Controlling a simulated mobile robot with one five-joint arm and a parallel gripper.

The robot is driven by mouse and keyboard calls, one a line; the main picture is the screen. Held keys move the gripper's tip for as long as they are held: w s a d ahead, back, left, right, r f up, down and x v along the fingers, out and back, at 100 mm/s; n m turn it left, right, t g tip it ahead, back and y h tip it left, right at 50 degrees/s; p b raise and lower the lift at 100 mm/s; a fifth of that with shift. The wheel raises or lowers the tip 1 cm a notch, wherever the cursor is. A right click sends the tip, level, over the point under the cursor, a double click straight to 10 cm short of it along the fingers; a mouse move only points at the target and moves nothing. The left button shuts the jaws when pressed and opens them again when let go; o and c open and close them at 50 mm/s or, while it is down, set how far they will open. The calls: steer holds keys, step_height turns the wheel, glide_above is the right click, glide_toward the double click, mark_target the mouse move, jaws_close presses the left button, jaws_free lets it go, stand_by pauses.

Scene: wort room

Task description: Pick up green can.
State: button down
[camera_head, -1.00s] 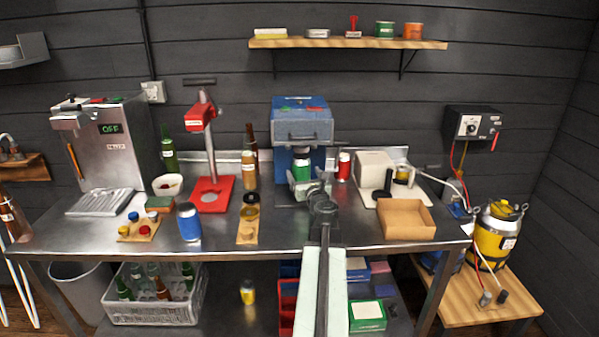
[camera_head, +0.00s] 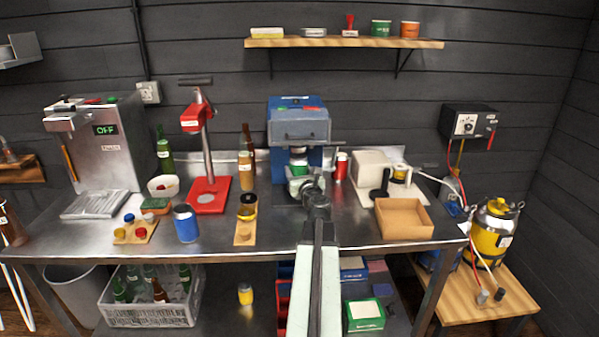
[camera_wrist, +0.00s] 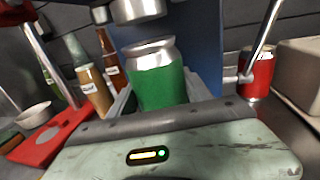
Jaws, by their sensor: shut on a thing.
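The green can (camera_head: 298,170) has a silver top and stands in the blue seaming machine (camera_head: 300,120), below its metal head. In the wrist view the can (camera_wrist: 160,82) is close ahead, roughly upright with a slight lean in the picture. My gripper (camera_head: 299,184) reaches into the machine and is shut on the can. In the wrist view my gripper (camera_wrist: 158,98) has its grey jaws on either side of the can's body. The can's lower part is hidden behind my gripper; I cannot tell whether it still touches the machine's base.
The machine's metal head (camera_wrist: 138,10) hangs just above the can. A red can (camera_head: 341,165) stands to the right. A red bottle capper (camera_head: 207,190), a blue can (camera_head: 186,224) and bottles are to the left. A cardboard tray (camera_head: 404,219) lies at the right front.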

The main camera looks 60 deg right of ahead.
steer(key=shift+r+p, duration=0.55)
steer(key=shift+r, duration=0.15)
steer(key=shift+w+a, duration=0.15)
steer(key=shift+a, duration=0.05)
steer(key=w+a, duration=0.3)
steer(key=a, duration=0.1)
steer(key=w+a, duration=0.4)
steer(key=a, duration=0.1)
steer(key=w+a, duration=0.4)
steer(key=shift+a, duration=0.4)
steer(key=shift+s, duration=0.1)
